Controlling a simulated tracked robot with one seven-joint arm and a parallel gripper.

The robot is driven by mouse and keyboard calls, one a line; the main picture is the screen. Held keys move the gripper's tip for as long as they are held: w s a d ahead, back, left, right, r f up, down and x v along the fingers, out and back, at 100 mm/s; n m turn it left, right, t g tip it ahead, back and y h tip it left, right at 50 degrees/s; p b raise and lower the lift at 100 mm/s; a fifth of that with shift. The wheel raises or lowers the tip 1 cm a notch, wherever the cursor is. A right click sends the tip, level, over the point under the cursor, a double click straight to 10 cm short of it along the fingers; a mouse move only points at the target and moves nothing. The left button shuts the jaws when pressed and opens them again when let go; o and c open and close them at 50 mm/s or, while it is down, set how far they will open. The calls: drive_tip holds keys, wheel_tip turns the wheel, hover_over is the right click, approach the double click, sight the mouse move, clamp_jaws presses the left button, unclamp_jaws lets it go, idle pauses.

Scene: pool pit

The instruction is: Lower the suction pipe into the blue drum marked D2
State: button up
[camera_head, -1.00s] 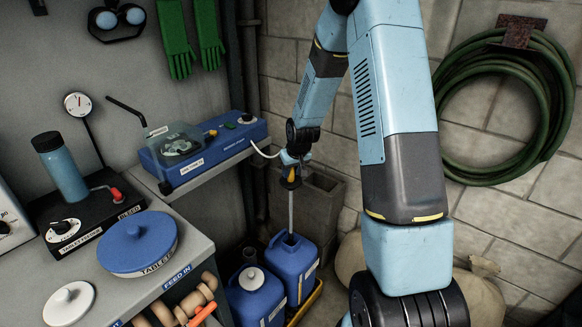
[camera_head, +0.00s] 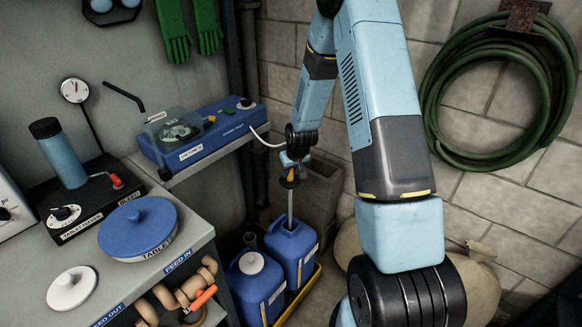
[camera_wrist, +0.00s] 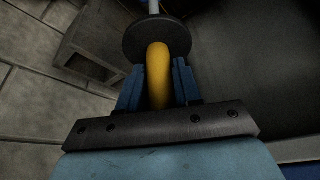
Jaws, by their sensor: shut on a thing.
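My gripper (camera_head: 290,163) is shut on the yellow handle of the suction pipe; the wrist view shows its blue fingers (camera_wrist: 158,88) on either side of the yellow handle (camera_wrist: 158,65). Below the handle are a dark round flange (camera_wrist: 190,38) and the thin grey suction pipe (camera_head: 290,207). The pipe hangs nearly upright, and its lower end is hidden at the mouth of the rear blue drum (camera_head: 296,250), apparently inside it. A second blue drum (camera_head: 250,295) with a pale cap stands in front, to the left. The drum labels are too small to read.
A yellow tray (camera_head: 303,292) holds the drums. A blue pump unit (camera_head: 205,140) on a shelf stands left of my gripper, with a white hose (camera_head: 263,138) running toward the pipe. Concrete blocks (camera_head: 322,190) stand behind. The bench (camera_head: 200,232) is at left.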

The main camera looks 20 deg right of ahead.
sight(291, 215)
drive_tip(key=shift+f, duration=12.25)
drive_tip(key=shift+f, duration=0.2)
clamp_jaws()
drive_tip(key=o, duration=1.1)
unclamp_jaws()
drive_tip(key=v, duration=1.3)
drive_tip(key=shift+r, duration=0.3)
